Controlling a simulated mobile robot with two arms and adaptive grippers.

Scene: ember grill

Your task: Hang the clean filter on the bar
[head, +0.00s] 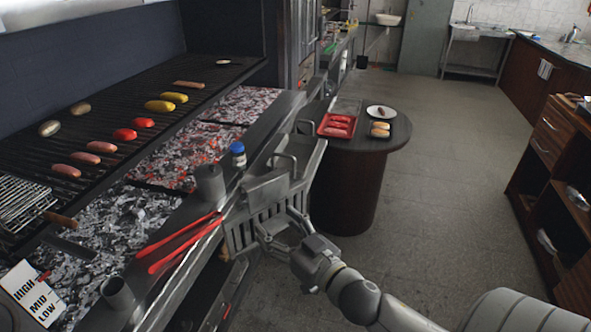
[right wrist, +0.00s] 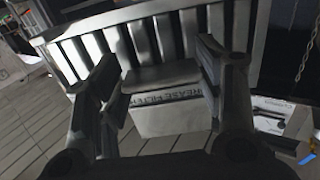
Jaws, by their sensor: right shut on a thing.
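The filter (head: 240,236) is a grey metal panel with slats, held upright beside the grill's front edge in the head view. My right gripper (head: 273,236) is shut on it, low on its near side. In the right wrist view the filter's slats (right wrist: 185,32) span the top, and my right gripper's two fingers (right wrist: 158,88) flank a block lettered partly as grease filter. The fingers hide part of the panel. I cannot make out the bar with certainty. My left gripper is not in view.
Red-handled tongs (head: 180,243) lie along the grill's front ledge, near a grey cup (head: 210,184) and a blue-capped jar (head: 238,154). Food lies on the grate over coals. A round table (head: 372,148) with a red tray (head: 337,125) stands behind; floor to its right is clear.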

